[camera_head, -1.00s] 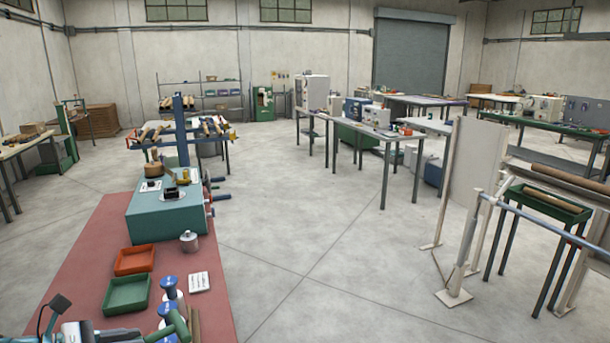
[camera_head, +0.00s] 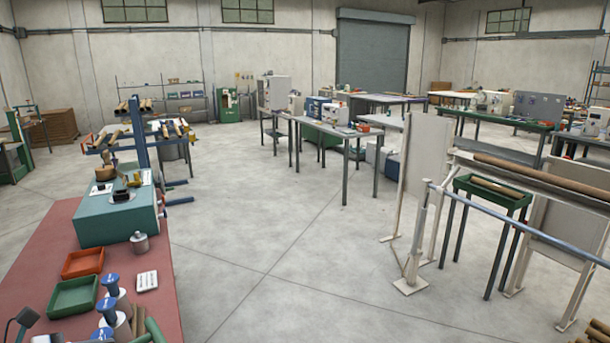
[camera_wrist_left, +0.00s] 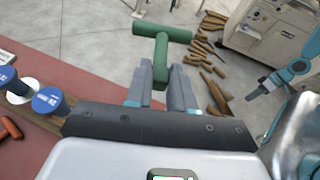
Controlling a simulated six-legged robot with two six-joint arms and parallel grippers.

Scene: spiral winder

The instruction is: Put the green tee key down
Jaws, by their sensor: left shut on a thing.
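The green tee key (camera_wrist_left: 158,55) is held upright in my left gripper (camera_wrist_left: 162,88) in the left wrist view. Its crossbar points away from the wrist, and its stem sits between the two grey fingers, which are shut on it. It appears clear of the red mat's surface, beyond the mat's edge in that view. In the head view only a bit of green at the bottom edge may be the key; most of the left gripper is out of frame there.
A red mat (camera_head: 30,237) carries a green tray (camera_head: 73,296), an orange tray (camera_head: 82,263), blue-topped pieces (camera_head: 110,282), a white card (camera_head: 147,281) and a metal pot (camera_head: 139,243). A teal box (camera_head: 117,222) stands behind.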

